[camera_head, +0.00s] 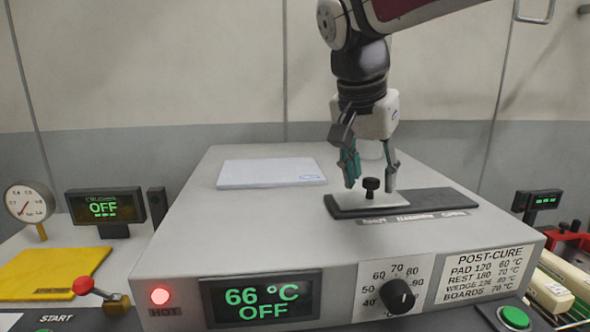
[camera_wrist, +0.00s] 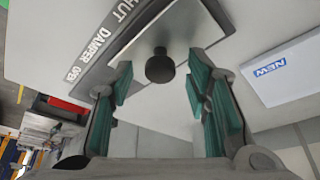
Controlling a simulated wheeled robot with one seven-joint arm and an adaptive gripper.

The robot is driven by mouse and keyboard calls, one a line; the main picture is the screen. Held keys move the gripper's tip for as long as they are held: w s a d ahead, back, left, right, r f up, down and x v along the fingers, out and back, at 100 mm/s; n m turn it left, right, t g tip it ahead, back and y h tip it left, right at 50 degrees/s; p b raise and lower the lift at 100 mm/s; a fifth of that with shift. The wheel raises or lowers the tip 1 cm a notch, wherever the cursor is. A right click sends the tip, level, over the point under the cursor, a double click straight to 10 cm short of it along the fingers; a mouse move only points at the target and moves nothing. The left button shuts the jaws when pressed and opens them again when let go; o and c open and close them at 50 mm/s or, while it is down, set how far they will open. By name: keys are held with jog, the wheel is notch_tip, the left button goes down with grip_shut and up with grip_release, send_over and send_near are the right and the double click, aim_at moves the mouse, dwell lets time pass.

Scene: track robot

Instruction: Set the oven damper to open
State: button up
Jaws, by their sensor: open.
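The damper knob (camera_head: 371,186) is a small black knob on a short stem. My gripper (camera_head: 370,180) is open and points down, with one teal-padded finger on each side of the knob. In the wrist view the knob (camera_wrist: 160,68) shows between the spread fingers (camera_wrist: 160,80), with visible gaps and no contact.
A white pad (camera_head: 270,173) lies on the oven top left of the plate. The oven front has a display (camera_head: 262,298) reading 66 °C OFF, a lit red HOT lamp (camera_head: 160,296) and a temperature dial (camera_head: 398,296). The oven top around the plate is mostly clear.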

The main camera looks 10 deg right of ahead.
grip_shut()
jog(key=d+p, duration=0.1)
jog(key=d, duration=0.9)
jog(key=shift+d, duration=0.25)
grip_release()
jog(key=shift+d, duration=0.1)
jog(key=shift+r, duration=0.2)
jog(key=v, duration=1.1)
jog(key=shift+a+r, duration=0.2)
